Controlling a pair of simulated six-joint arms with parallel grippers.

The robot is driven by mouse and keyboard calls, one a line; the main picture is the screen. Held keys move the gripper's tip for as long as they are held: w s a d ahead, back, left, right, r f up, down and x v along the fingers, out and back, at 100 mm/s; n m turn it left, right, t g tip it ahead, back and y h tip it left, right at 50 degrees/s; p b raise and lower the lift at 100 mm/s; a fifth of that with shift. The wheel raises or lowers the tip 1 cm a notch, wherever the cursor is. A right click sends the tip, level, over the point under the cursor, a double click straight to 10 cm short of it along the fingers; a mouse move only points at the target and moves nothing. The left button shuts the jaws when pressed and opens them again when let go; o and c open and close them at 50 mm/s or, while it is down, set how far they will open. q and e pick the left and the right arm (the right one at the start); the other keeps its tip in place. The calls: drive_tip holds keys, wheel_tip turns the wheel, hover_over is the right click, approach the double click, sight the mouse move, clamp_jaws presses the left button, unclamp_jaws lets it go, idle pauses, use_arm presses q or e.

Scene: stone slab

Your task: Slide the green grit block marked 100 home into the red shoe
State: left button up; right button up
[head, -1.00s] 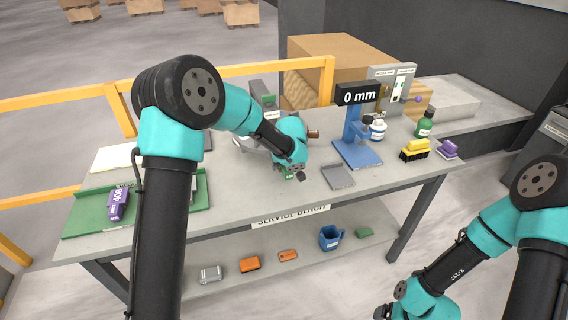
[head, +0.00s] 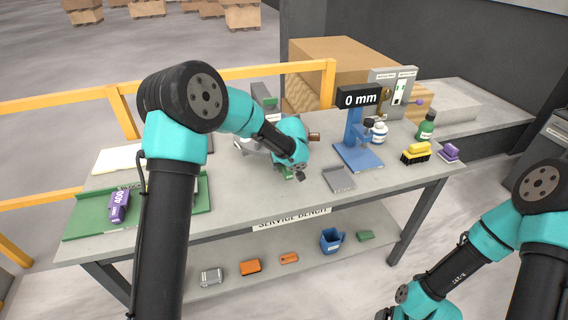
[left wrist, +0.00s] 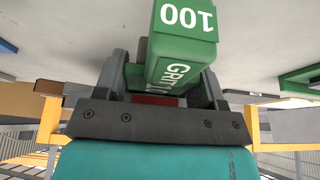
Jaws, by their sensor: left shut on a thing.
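My left gripper (left wrist: 168,78) is shut on the green grit block (left wrist: 182,50), which shows the marks 100 and GRIT. A dark red strip (left wrist: 168,101), perhaps part of the red shoe, shows between the fingers behind the block; I cannot tell how far the two are engaged. In the head view the left gripper (head: 297,175) is low over the middle of the bench, with a bit of green beside it, and my arm hides much of that spot. My right gripper (head: 388,313) is at the bottom edge, mostly cut off.
A purple block marked 400 (head: 118,205) lies on a green tray (head: 88,222) at the left. A blue gauge stand (head: 355,150) reads 0 mm. A grey tray (head: 339,179) lies near the gripper. A yellow brush (head: 414,152), bottles and a purple item stand at the right.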

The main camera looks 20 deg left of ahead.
sight(286, 168)
use_arm(q)
drive_tip(key=shift+r, duration=0.15)
drive_tip(key=shift+s+d+r, duration=0.1)
drive_tip(key=shift+s+d, duration=0.4)
drive_tip(key=shift+s, duration=0.3)
drive_tip(key=shift+s+d, duration=0.5)
drive_tip(key=shift+s, duration=0.3)
idle(0.3)
idle(0.5)
drive_tip(key=shift+w+a, duration=0.55)
drive_tip(key=shift+w, duration=0.3)
drive_tip(key=shift+w+a, duration=0.5)
drive_tip(key=shift+w, duration=0.35)
idle(1.6)
drive_tip(key=shift+s, duration=0.1)
drive_tip(key=shift+s+d, duration=0.5)
drive_tip(key=shift+s, duration=0.25)
drive_tip(key=shift+s+d, duration=0.5)
drive_tip(key=shift+s, duration=0.25)
drive_tip(key=shift+s, duration=0.2)
